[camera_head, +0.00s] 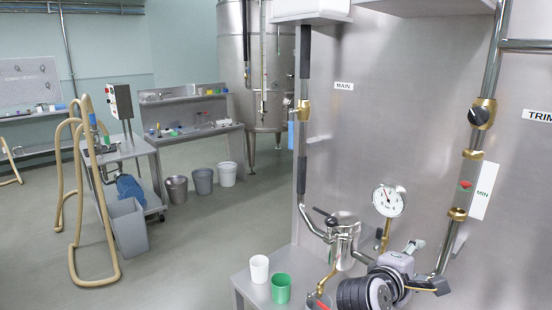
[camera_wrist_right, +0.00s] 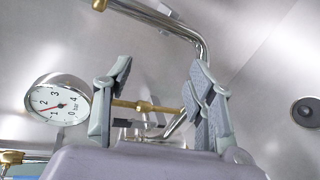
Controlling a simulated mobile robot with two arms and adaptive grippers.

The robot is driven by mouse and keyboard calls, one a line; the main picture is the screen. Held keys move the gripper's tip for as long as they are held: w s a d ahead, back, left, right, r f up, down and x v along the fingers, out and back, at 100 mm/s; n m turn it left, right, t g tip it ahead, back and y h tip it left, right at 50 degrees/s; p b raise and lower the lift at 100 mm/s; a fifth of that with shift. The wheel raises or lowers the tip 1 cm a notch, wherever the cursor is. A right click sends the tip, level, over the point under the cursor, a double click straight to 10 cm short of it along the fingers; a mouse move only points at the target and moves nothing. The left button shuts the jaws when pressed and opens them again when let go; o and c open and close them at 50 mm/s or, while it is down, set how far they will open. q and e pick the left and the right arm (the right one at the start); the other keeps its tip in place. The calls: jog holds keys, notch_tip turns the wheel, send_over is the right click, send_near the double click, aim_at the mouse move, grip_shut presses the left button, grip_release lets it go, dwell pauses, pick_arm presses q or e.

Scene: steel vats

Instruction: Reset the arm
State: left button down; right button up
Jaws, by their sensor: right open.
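My right arm (camera_head: 365,293) reaches in from the bottom of the head view, in front of the steel panel. Its gripper (camera_head: 426,266) is open, below and right of the round pressure gauge (camera_head: 389,200) and near the lower end of the right pipe. In the right wrist view the open fingers (camera_wrist_right: 160,82) stand well apart, with nothing held between them. A brass rod and a lever show behind the gap. The gauge (camera_wrist_right: 58,100) is left of the fingers there. My left gripper is in neither view.
A steel filter housing (camera_head: 343,238) with pipework stands left of the gripper. White (camera_head: 259,269) and green (camera_head: 281,288) cups stand on a low ledge (camera_head: 244,286). The right pipe carries a brass valve (camera_head: 482,113). Open floor lies left, with a hose, cart and bins.

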jog(key=s+a+f+m+g+y, duration=0.1)
jog(key=s+a+f+m+y, duration=0.15)
jog(key=s+f, duration=0.6)
jog(key=s+a+f+m+g+y, duration=0.15)
jog(key=s+f+y, duration=0.3)
jog(key=f, duration=0.75)
jog(key=s+a+f+m+g+y, duration=0.2)
jog(key=s+f, duration=0.1)
jog(key=s, duration=0.5)
jog(key=s+a+f+m+g+y, duration=0.2)
jog(key=s+a+f+m, duration=0.15)
jog(key=s, duration=0.55)
notch_tip(320, 180, down, 31)
jog(key=s+g+b, duration=0.1)
jog(key=s+b, duration=0.1)
jog(key=s, duration=0.1)
jog(key=s+d+f+n+g+b, duration=0.1)
jog(key=s+d+f, duration=0.2)
jog(key=s+f, duration=1.2)
jog(key=shift+s+d, duration=0.2)
jog(key=shift+s, duration=0.15)
